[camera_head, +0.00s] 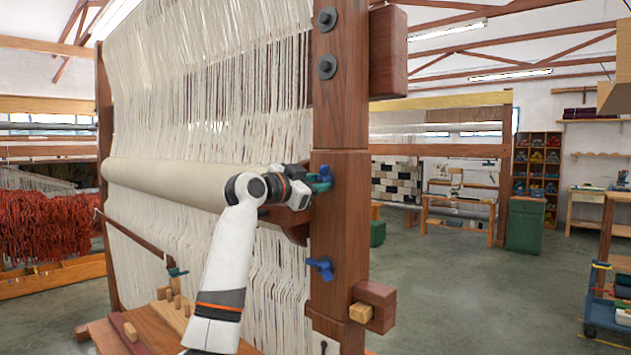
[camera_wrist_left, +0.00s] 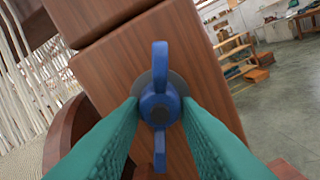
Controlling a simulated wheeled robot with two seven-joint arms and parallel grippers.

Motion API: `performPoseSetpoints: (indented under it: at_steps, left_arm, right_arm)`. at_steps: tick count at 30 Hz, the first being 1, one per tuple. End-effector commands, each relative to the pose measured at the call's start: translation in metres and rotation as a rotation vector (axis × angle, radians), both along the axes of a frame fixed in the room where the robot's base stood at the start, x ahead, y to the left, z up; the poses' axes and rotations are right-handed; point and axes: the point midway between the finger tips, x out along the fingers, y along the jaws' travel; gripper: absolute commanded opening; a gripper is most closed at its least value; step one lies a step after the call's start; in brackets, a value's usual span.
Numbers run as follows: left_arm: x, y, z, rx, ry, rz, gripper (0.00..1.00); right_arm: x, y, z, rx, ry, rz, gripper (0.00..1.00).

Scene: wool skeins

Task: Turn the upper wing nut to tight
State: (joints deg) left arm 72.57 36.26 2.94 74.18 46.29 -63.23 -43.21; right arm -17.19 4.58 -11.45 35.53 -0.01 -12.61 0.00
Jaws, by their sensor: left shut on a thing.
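The upper wing nut (camera_head: 325,170) is blue and sits on the wooden loom post, mostly hidden by my left gripper (camera_head: 318,184) in the head view. In the left wrist view the wing nut (camera_wrist_left: 160,107) has a round hub on a grey washer, one wing pointing up and one down in the picture. The teal fingers of my left gripper (camera_wrist_left: 160,112) are shut on it from both sides. A lower blue wing nut (camera_head: 320,268) is on the same post, clear of the gripper. My right gripper is not in view.
The loom post (camera_head: 340,225) stands upright, with wooden blocks (camera_head: 373,305) sticking out low on its right. A cream cloth roll (camera_head: 180,185) and hanging warp threads (camera_head: 200,80) lie left of it. Open floor (camera_head: 450,290) is to the right.

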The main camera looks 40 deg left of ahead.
Motion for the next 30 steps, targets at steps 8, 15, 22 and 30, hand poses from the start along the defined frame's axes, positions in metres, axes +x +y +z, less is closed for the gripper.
performPoseSetpoints:
  at_steps: [8,15,22,30]
  left_arm:
    - [0.0004,-0.0002,-0.0009,0.055,-0.002,0.000,0.07]
    - [0.0003,-0.0003,-0.0008,0.059,-0.004,0.000,0.07]
    - [0.0003,-0.0002,-0.0007,0.059,-0.004,0.000,0.41]
    - [0.0002,-0.0001,-0.0002,0.057,-0.005,0.000,0.50]
  right_arm:
    - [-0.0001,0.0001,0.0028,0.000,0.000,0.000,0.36]
    - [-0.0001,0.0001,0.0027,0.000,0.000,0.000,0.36]
    - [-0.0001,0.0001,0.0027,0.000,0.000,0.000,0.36]
    - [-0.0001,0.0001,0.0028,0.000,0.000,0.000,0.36]
